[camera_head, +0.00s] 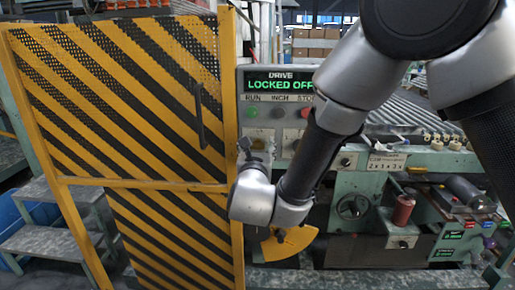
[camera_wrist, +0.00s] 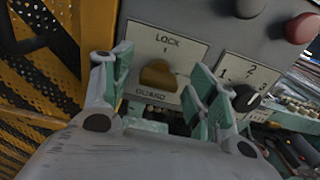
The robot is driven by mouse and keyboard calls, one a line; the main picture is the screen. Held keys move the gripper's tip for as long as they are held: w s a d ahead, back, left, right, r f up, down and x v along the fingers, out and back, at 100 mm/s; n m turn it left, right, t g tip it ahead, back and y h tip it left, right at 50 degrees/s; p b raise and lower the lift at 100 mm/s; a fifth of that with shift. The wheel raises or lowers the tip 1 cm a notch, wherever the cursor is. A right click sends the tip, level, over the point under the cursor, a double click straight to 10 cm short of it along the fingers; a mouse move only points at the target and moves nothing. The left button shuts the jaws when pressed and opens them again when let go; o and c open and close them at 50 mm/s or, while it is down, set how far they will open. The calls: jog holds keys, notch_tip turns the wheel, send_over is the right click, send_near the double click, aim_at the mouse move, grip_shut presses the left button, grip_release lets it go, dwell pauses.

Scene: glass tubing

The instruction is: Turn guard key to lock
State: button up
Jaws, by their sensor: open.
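The guard key (camera_wrist: 158,76) is a tan-brown knob on a white plate (camera_wrist: 188,52) marked LOCK above and GUARD below. In the wrist view my gripper (camera_wrist: 160,68) is open, with one green-padded finger left of the key and the other to its right. A gap shows on both sides of the key, and I see no contact. Which way the key points is hard to tell. In the head view my gripper (camera_head: 247,150) is small at the panel's left edge, and the key is hidden behind my arm. The drive display (camera_head: 280,86) reads LOCKED OFF in green.
A yellow-and-black striped guard door (camera_head: 120,100) stands close to the left. A black selector knob (camera_wrist: 245,97) sits right of the key. A red button (camera_wrist: 302,28) and a grey button (camera_wrist: 249,7) are above it. Machine rollers (camera_head: 410,108) extend to the right.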

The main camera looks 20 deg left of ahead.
jog(key=shift+w, duration=0.1)
jog(key=shift+c, duration=0.2)
jog(key=c, duration=1)
jog(key=shift+n, duration=0.3)
jog(key=n, duration=0.3)
jog(key=shift+a+n, duration=0.1)
jog(key=shift+n, duration=0.3)
jog(key=n, duration=0.4)
jog(key=shift+a+n, duration=0.1)
jog(key=shift+n, duration=0.2)
jog(key=n, duration=0.4)
jog(key=shift+f, duration=0.1)
jog(key=n, duration=0.4)
jog(key=shift+f+n, duration=0.1)
jog(key=shift+n, duration=0.5)
